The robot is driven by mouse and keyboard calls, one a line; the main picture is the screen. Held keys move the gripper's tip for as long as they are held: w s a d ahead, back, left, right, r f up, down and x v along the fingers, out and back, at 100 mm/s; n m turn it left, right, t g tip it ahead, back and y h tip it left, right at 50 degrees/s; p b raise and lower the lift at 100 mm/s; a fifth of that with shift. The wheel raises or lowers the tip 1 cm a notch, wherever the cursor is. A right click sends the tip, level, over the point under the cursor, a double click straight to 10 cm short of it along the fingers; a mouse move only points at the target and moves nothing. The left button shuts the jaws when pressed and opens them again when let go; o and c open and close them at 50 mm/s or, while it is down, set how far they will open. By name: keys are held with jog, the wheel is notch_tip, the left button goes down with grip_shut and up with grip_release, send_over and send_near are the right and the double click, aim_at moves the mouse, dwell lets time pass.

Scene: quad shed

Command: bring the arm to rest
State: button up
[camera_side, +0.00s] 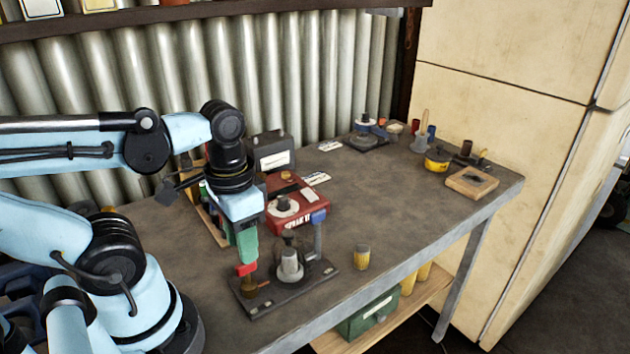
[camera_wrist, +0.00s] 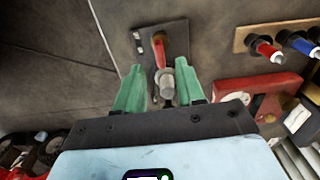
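My gripper (camera_side: 246,256) hangs at the front left of the bench, pointing down, close above a dark base plate (camera_side: 310,281). In the wrist view its two green fingers (camera_wrist: 157,72) stand apart. A red-handled part (camera_wrist: 158,45) and a grey upright piece (camera_wrist: 167,84) show beyond and between them. Nothing is clearly clamped. In the side view the red part (camera_side: 246,269) shows right under the fingers; I cannot tell whether they touch it. A grey metal piece (camera_side: 290,265) stands on the plate just right of the gripper.
A red box (camera_side: 297,212) and a dark case (camera_side: 273,154) stand behind the gripper. A small yellow cup (camera_side: 362,257) stands right of the plate. A wooden block (camera_side: 472,182) and a yellow tin (camera_side: 437,158) are at the far right. The bench middle (camera_side: 385,205) is clear.

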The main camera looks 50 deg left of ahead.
jog(key=shift+f, duration=2.2)
jog(key=shift+r, duration=0.1)
